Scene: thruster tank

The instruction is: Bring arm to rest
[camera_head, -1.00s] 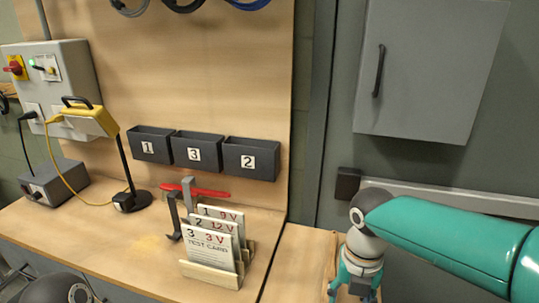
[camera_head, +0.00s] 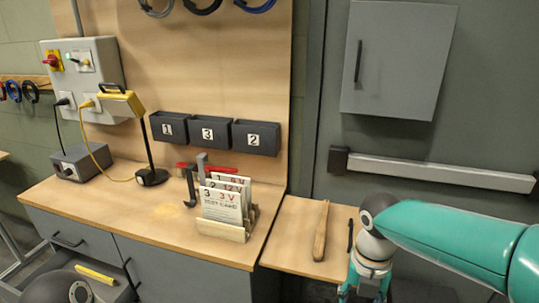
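My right arm, teal with grey joints, comes in from the right. Its gripper (camera_head: 367,286) points down at the bottom edge, in front of the small wooden side shelf (camera_head: 287,236). The fingertips are cut off by the frame, so its opening and any hold are hidden. Of my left arm only a dark rounded joint shows at the bottom left corner, and its gripper is out of view.
A card rack (camera_head: 222,229) with numbered test cards stands on the workbench (camera_head: 130,214). A wooden bar (camera_head: 320,231) lies on the side shelf. A drawer (camera_head: 92,285) below the bench is open. Numbered bins (camera_head: 213,133) hang on the panel.

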